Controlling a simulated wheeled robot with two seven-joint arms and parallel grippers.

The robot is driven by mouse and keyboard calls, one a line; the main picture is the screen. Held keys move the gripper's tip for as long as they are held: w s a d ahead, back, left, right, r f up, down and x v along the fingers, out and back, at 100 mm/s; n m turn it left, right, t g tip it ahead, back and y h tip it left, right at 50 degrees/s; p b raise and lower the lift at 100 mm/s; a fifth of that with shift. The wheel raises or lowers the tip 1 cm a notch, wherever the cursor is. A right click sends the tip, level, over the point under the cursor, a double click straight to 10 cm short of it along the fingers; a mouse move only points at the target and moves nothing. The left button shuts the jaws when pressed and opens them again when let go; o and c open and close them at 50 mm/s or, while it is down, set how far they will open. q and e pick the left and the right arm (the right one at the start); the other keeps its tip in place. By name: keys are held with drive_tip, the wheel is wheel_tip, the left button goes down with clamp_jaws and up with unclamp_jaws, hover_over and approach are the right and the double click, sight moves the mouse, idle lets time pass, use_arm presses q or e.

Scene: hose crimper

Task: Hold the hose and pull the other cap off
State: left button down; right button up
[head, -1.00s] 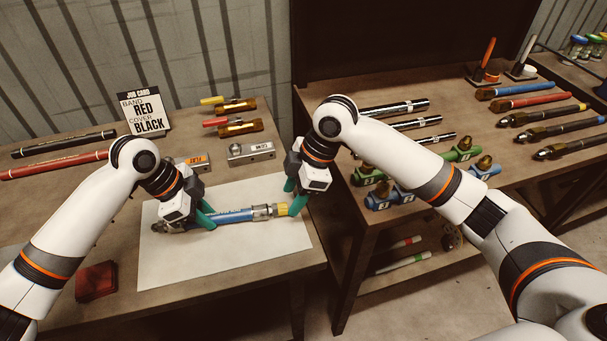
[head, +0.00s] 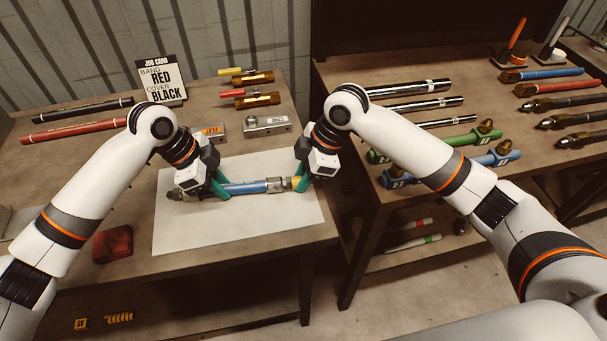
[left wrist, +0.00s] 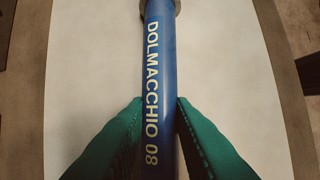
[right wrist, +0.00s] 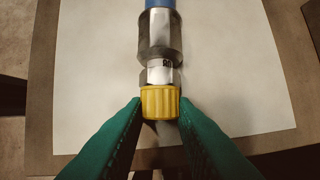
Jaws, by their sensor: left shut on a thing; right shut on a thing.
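The blue hose (head: 245,188) lies on the white sheet, with metal fittings at its ends. My left gripper (head: 219,189) is shut on the hose; in the left wrist view its green fingers (left wrist: 159,135) touch both sides of the blue hose (left wrist: 160,70), by the printed lettering. The yellow cap (right wrist: 160,103) sits on the end of the metal fitting (right wrist: 160,50). My right gripper (right wrist: 160,125) is shut on this cap, a green finger on each side. In the head view the right gripper (head: 302,184) partly hides the yellow cap (head: 296,183).
A white sheet (head: 200,240) covers part of the table. A job card (head: 162,80), pens and metal blocks stand behind it. A dark red block (head: 113,244) lies at front left. The right bench holds hoses and fittings, across a gap.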

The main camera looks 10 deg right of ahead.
clamp_jaws()
use_arm(q)
drive_tip(key=shift+a, duration=0.1)
use_arm(e)
drive_tip(key=shift+d, duration=0.75)
drive_tip(key=shift+s+d, duration=0.1)
drive_tip(key=shift+d, duration=0.1)
drive_tip(key=shift+s+d, duration=0.1)
drive_tip(key=shift+d, duration=1.05)
use_arm(q)
drive_tip(key=c, duration=1.2)
unclamp_jaws()
drive_tip(key=shift+o, duration=0.2)
use_arm(e)
wheel_tip(320, 180, up, 5)
